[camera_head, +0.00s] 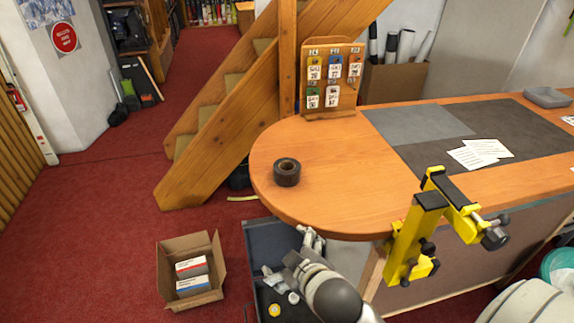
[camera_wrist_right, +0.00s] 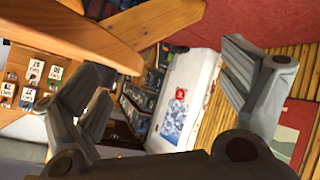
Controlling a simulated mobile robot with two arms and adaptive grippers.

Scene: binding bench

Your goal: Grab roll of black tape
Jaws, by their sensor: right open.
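The roll of black tape (camera_head: 287,172) lies flat on the rounded left end of the wooden bench (camera_head: 340,205) in the head view. My right gripper (camera_head: 303,248) is in front of and below that end of the bench, apart from the tape. In the right wrist view its two fingers (camera_wrist_right: 165,95) are spread wide with nothing between them. The tape does not show in the right wrist view. My left gripper is in neither view.
A yellow clamp (camera_head: 425,215) sits at the bench's front edge, right of my arm. A tag board (camera_head: 332,80) stands at the back. Grey mats (camera_head: 500,130) hold papers. An open cardboard box (camera_head: 190,270) is on the red floor. The bench around the tape is clear.

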